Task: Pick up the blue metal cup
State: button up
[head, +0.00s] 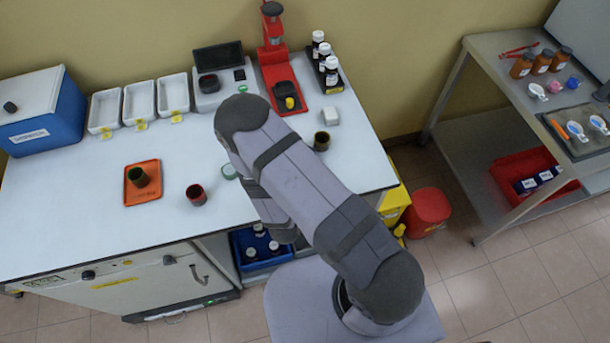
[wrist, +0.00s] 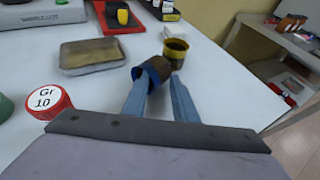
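The blue metal cup (wrist: 153,70) shows in the wrist view, with a blue edge and a dark brownish part, and it looks tilted in this view. My gripper (wrist: 160,82) has its two blue-grey fingers spread apart at the cup. The left finger overlaps the cup's near side and the right fingertip is close to its right side. I cannot tell whether either finger touches it. In the head view my arm hides the blue cup and the fingers.
A yellow cup (wrist: 176,52) stands just beyond the blue cup. A small tray (wrist: 92,57) and a red-rimmed round lid (wrist: 48,100) are to the left. A red cup (head: 196,194) and an orange tray (head: 142,192) with a green cup (head: 138,177) stand further left.

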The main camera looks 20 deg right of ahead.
grip_shut()
jog(key=shift+f, duration=0.1)
jog(key=shift+r, duration=0.6)
notch_tip(320, 180, up, 9)
jog(key=b, duration=0.1)
jog(key=shift+b, duration=0.3)
